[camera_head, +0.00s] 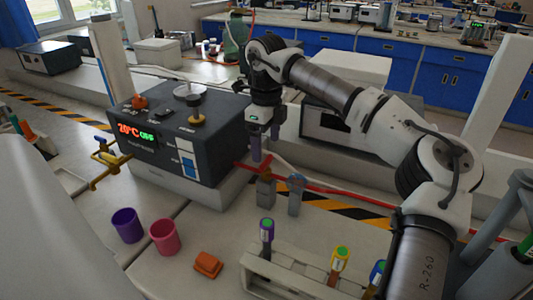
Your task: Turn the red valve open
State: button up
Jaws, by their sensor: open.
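No valve is clearly red in the camera_head view. The nearest match is a small orange-red knob (139,102) on top of a dark control box (150,152), at its left end. A brass pipe with a yellow handle (104,153) stands at the box's left side. My gripper (263,148) points down just right of the box, apart from the orange-red knob. It is open, and I see nothing between its fingers. The box display reads 20°C and a green word that looks like OFF.
A brass-and-black knob (196,118) and a silver dish (189,91) are also on the box. Purple (127,226) and pink (166,237) cups and an orange block (208,265) lie in front. A tube rack (295,280) is at the bottom. A red hose (345,200) crosses the bench.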

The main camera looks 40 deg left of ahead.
aim_at(266, 160)
jog(key=shift+f, duration=2.25)
jog(key=c, duration=1)
